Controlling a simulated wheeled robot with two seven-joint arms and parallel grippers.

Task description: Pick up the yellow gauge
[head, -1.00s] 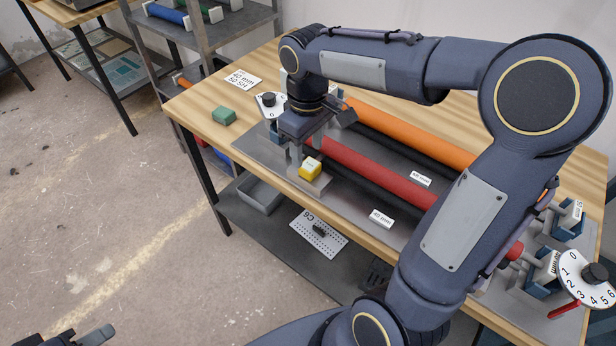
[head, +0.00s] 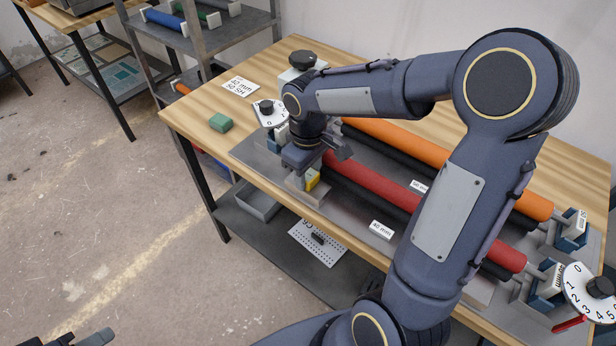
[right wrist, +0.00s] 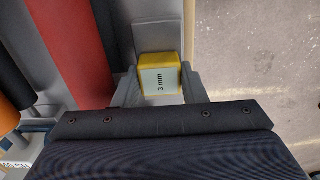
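The yellow gauge (head: 312,178) is a small block beside the left end of the red roller. In the right wrist view the fingers of the right gripper (right wrist: 160,84) stand on either side of the gauge with little or no visible gap. Firm contact cannot be made out. Part of my left gripper (head: 92,340) shows at the bottom left edge, with its fingers mostly cut off.
The red roller (head: 375,187) and orange roller (head: 400,140) lie across the table (head: 190,112), with black rollers beside them. A green block (head: 221,123) and a white dial (head: 270,114) are near the left end. A numbered dial (head: 590,290) is at the right.

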